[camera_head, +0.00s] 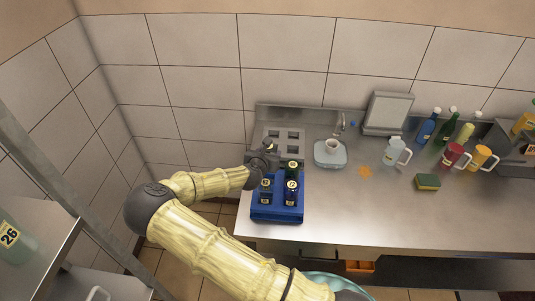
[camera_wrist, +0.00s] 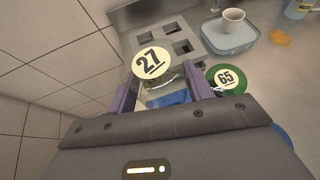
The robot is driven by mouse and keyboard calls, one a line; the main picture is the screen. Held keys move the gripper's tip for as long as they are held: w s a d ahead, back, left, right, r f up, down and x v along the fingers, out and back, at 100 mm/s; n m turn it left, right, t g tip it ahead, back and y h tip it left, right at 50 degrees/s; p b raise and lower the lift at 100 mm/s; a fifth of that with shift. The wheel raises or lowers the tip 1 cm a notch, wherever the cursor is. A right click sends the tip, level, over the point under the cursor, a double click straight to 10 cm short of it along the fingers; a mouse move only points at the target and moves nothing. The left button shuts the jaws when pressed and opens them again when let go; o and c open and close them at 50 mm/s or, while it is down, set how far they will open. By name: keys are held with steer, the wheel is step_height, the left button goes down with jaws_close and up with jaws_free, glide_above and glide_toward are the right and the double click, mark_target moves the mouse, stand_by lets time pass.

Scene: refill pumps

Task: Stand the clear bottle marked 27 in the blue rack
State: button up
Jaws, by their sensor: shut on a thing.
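My gripper (camera_wrist: 162,95) is shut on the clear bottle marked 27 (camera_wrist: 152,62), whose round pale label faces the wrist camera between the purple fingers. In the head view my gripper (camera_head: 268,158) is at the back left of the blue rack (camera_head: 277,213), and the bottle is mostly hidden there. The blue rack stands on the counter's left end and holds several dark bottles, one marked 72 (camera_head: 291,186). A green-topped bottle marked 65 (camera_wrist: 228,78) is just right of my fingers in the wrist view. Whether bottle 27 touches the rack is hidden.
A grey block with square holes (camera_head: 270,134) lies behind the rack. A white cup (camera_head: 332,146) stands on a pale blue tray (camera_head: 330,160) to its right. Jugs, bottles and a sponge (camera_head: 428,181) are farther right. The counter's front middle is clear.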

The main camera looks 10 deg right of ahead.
steer(key=shift+r, duration=0.1)
steer(key=shift+s+a, duration=0.1)
step_height(320, 180, down, 2)
steer(key=shift+f+b, duration=0.15)
steer(key=shift+b, duration=0.7)
steer(key=shift+f, duration=0.35)
